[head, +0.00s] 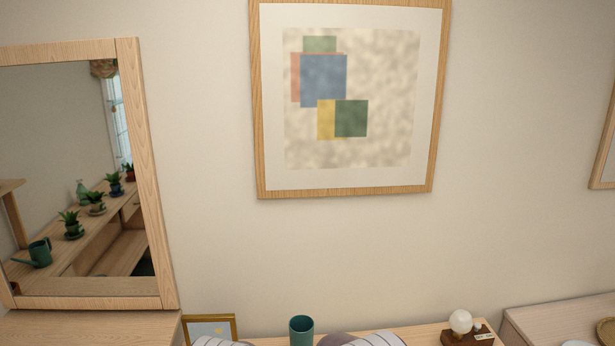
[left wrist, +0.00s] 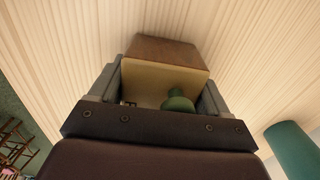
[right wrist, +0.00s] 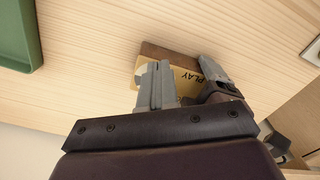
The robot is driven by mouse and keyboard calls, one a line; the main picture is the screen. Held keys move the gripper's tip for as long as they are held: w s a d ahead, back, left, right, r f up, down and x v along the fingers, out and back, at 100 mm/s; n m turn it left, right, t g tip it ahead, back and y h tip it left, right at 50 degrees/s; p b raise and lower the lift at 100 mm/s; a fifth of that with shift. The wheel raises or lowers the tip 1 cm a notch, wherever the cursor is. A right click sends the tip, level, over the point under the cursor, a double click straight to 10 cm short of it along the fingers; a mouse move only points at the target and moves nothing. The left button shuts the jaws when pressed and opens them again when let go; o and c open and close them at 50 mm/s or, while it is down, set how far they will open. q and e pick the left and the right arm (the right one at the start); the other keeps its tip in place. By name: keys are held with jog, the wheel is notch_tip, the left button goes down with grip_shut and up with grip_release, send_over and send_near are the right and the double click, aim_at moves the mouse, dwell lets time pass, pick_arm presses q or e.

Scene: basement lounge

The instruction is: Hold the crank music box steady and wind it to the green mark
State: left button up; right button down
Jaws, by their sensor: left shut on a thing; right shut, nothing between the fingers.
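The music box (left wrist: 170,50) is a small box with a dark wood side and a pale yellow face. A round green knob (left wrist: 179,103) sits at that face in the left wrist view. My left gripper (left wrist: 163,78) is shut on the box, one finger on each side. In the right wrist view the box (right wrist: 186,76) shows the word PLAY on its yellow face. My right gripper (right wrist: 158,66) is shut and empty, its fingers together in front of that face. They hide part of it; I cannot tell whether they touch it. The crank and green mark cannot be made out there. The head view shows neither gripper nor the box.
A teal cylinder (left wrist: 292,150) stands near my left gripper. A green tray (right wrist: 22,38) lies on the pale wood surface (right wrist: 90,85). Along the wall are a teal cup (head: 301,331), a small gold frame (head: 232,325) and a white globe on a dark base (head: 460,321).

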jog(key=shift+w+d, duration=0.15)
jog(key=shift+d, duration=0.25)
jog(key=shift+w+d, duration=0.8)
jog(key=shift+d, duration=0.1)
notch_tip(320, 180, up, 6)
jog(key=shift+s+d, duration=0.2)
jog(key=shift+d, duration=0.15)
dwell(0.5)
